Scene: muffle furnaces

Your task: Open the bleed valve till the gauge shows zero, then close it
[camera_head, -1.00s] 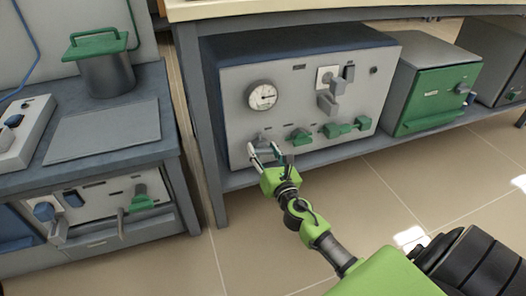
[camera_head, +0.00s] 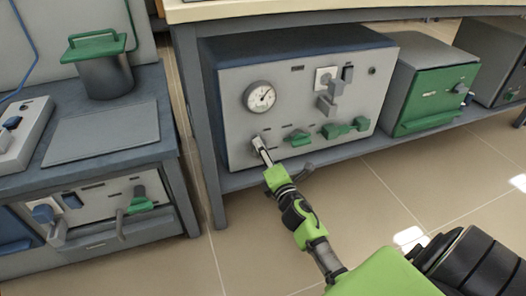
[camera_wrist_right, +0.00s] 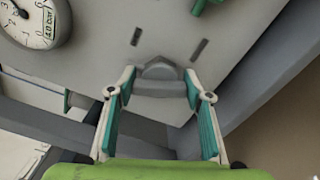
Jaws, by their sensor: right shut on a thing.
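A grey front panel (camera_head: 345,122) under the bench carries a round white gauge (camera_head: 259,97). In the head view its dark needle points to the upper right; the numbers are too small to read. Part of the gauge also shows in the right wrist view (camera_wrist_right: 40,18), cut off by the edge. My right gripper (camera_head: 259,143) is at the panel just below the gauge, turned edge-on. In the right wrist view its fingertips (camera_wrist_right: 160,80) are shut on a grey valve handle (camera_wrist_right: 160,72). The handle is mostly hidden by the gripper in the head view. My left gripper is not in view.
Green handles (camera_head: 299,138) sit right of my gripper on the same panel, with a grey lever (camera_head: 328,100) above them. A bench leg (camera_head: 203,130) stands at the left. A green-fronted box (camera_head: 437,95) is at the right. The floor in front is clear.

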